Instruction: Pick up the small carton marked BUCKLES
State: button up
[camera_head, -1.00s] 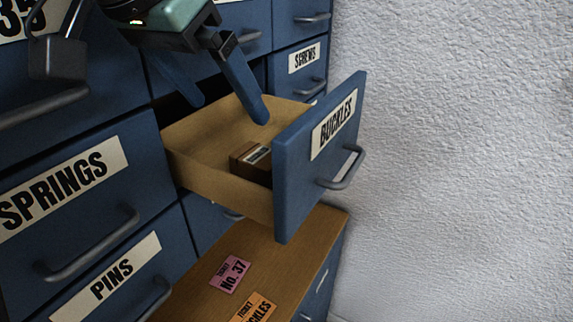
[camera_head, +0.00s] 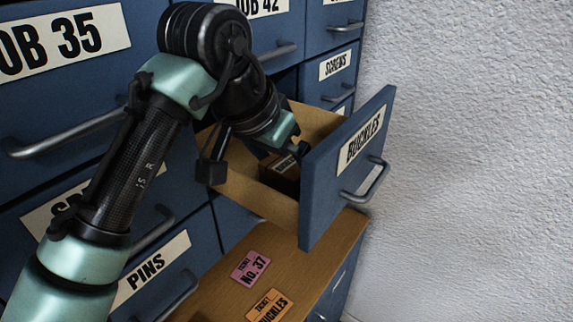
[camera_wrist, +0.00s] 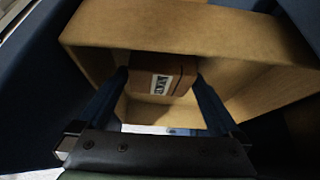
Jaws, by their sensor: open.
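The drawer marked BUCKLES (camera_head: 322,190) is pulled out, with a tan inside. A small brown carton (camera_head: 283,178) with a white label lies inside it near the drawer front, partly hidden by my gripper. In the wrist view the carton (camera_wrist: 178,70) sits between the two blue fingers of my gripper (camera_wrist: 160,78). The fingers are spread, one on each side of it. I cannot tell whether they touch it or read its label fully. In the head view my gripper reaches down into the drawer and its fingers are mostly hidden.
The drawer's tan walls (camera_wrist: 185,30) stand close around the fingers. Below is a wooden top (camera_head: 215,290) with a pink ticket (camera_head: 250,267) and an orange ticket (camera_head: 270,306). Other closed blue drawers with handles are at left and above. A white wall (camera_head: 480,150) is at right.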

jog(key=shift+w+f, duration=0.15)
jog(key=shift+f, duration=0.15)
jog(key=c, duration=1.1)
jog(key=shift+r, duration=0.1)
